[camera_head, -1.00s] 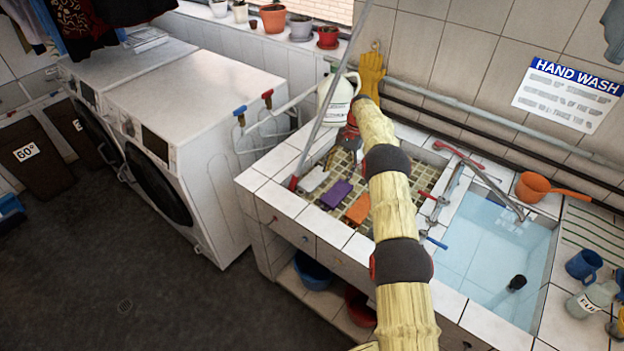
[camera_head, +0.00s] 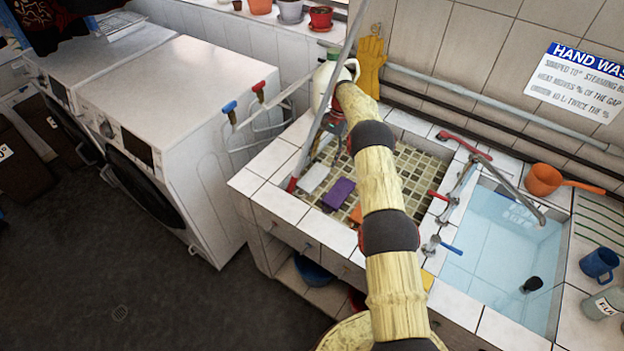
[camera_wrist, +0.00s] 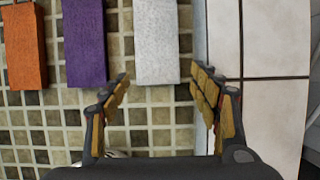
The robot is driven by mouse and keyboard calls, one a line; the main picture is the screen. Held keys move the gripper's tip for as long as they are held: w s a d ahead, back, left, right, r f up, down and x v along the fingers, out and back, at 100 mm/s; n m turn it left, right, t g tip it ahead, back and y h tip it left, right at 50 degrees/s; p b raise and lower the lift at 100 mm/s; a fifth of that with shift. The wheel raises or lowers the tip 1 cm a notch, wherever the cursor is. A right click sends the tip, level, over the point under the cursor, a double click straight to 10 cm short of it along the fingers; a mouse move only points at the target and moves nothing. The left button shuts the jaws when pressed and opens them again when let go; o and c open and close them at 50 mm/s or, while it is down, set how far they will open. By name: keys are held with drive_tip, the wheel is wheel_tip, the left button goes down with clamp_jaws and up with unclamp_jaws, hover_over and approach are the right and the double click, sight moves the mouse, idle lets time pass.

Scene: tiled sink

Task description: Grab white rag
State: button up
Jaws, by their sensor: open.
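The white rag (camera_head: 313,177) lies flat on the mosaic-tiled bottom of the left basin, near its left side. It also shows in the wrist view (camera_wrist: 156,42) as a pale grey-white block. My gripper (camera_wrist: 165,85) is open and empty, with its two fingers on either side of the rag's near end. The left finger lies over the tiles between the purple and white pieces. The right finger is by the basin's edge. In the head view my arm and the grey pole partly hide the gripper.
A purple rag (camera_head: 338,193) lies right of the white one, and an orange rag (camera_wrist: 23,46) lies beyond it, partly hidden by my arm in the head view. The basin's white tiled rim (camera_wrist: 273,62) runs close on the right. A white jug (camera_head: 325,82) stands behind.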

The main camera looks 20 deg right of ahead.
sight(320, 169)
drive_tip(key=shift+b+x, duration=0.35)
drive_tip(key=shift+x, duration=2.05)
drive_tip(key=shift+s, duration=0.25)
drive_tip(key=shift+c, duration=0.3)
drive_tip(key=c, duration=0.8)
drive_tip(key=shift+c, duration=0.3)
drive_tip(key=shift+r, duration=0.2)
